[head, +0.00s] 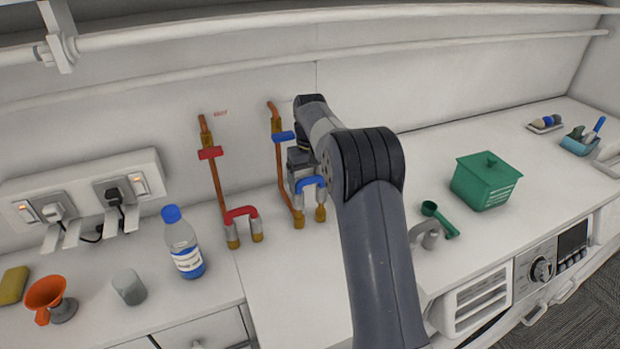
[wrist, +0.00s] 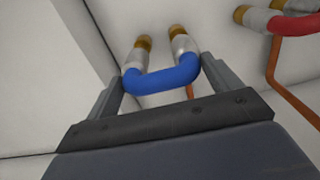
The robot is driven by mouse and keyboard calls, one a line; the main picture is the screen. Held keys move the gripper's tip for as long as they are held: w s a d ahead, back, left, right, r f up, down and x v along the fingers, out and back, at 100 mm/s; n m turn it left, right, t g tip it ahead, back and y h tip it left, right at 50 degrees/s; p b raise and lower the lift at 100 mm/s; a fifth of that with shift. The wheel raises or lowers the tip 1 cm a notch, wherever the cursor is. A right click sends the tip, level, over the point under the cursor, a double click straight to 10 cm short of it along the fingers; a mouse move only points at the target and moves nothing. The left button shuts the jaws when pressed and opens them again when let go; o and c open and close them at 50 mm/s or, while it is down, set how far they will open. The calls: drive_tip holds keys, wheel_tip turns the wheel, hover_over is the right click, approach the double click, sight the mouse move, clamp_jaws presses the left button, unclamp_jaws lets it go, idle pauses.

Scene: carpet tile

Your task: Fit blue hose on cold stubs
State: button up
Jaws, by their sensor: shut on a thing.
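The blue hose (head: 310,182) is a short U-shaped piece with grey end sleeves, and it also shows in the wrist view (wrist: 162,80). My gripper (wrist: 163,70) is shut on it, with one finger at each side of the bend. The hose's two sleeves line up with the two brass cold stubs (head: 320,214) and meet them, bend upward. The stubs also show in the wrist view (wrist: 178,31). How deep the sleeves sit on them I cannot tell. In the head view my arm hides part of the gripper.
A red hose (head: 240,212) sits on the neighbouring stubs to the left, beside copper pipes with red and blue valve handles. A bottle (head: 183,243) and grey cup (head: 129,287) stand further left. A grey tap (head: 427,233), green scoop (head: 440,219) and green box (head: 486,180) are right.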

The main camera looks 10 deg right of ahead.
drive_tip(key=shift+f+b, duration=0.95)
drive_tip(key=shift+f, duration=1.05)
drive_tip(key=o, duration=0.9)
drive_tip(key=shift+r, duration=0.1)
wheel_tip(320, 180, up, 11)
drive_tip(key=shift+f+b, duration=0.15)
drive_tip(key=shift+b, duration=0.25)
wheel_tip(320, 180, down, 10)
drive_tip(key=shift+r+p, duration=0.1)
drive_tip(key=shift+p, duration=0.6)
drive_tip(key=shift+r, duration=0.15)
